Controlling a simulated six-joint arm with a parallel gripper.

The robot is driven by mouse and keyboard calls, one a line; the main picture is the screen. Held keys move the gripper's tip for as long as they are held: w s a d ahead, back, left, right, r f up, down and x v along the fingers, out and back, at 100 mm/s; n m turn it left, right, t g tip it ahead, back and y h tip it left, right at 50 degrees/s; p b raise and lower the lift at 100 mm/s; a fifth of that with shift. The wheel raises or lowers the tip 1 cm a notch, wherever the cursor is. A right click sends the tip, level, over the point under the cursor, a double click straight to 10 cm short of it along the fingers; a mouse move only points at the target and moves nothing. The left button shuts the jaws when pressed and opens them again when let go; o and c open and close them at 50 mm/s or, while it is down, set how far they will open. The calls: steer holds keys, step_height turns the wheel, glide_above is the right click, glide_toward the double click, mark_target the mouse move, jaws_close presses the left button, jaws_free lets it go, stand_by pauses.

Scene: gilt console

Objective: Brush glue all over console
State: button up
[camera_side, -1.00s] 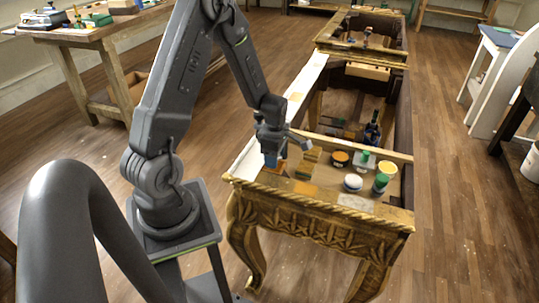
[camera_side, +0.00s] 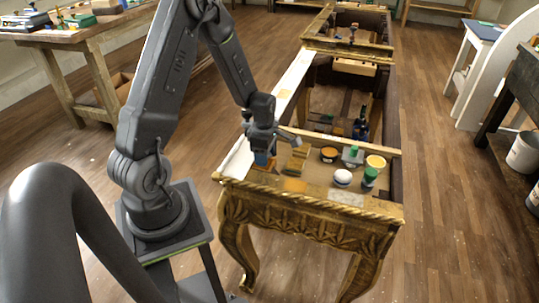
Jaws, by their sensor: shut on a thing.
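The gilt console (camera_side: 310,213) stands right of my arm, with a carved gold front, curved legs and an open top frame. Its left rail shows a long pale strip (camera_side: 293,78). My gripper (camera_side: 263,152) is over the near left corner of the console top. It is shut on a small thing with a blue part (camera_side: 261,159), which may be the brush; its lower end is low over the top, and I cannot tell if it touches. Any glue on the wood cannot be made out.
On the near top stand a brown-topped jar (camera_side: 328,154), a green-capped jar (camera_side: 352,155), a yellow-topped pot (camera_side: 376,162), a white-lidded jar (camera_side: 342,178) and a green jar (camera_side: 370,177). A dark bottle (camera_side: 361,128) stands behind them. A workbench (camera_side: 95,38) is at back left.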

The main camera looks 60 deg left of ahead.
mark_target(274, 163)
steer(key=shift+s+a, duration=1.1)
steer(key=shift+w+d, duration=2.1)
steer(key=shift+w, duration=0.1)
step_height(274, 163, up, 8)
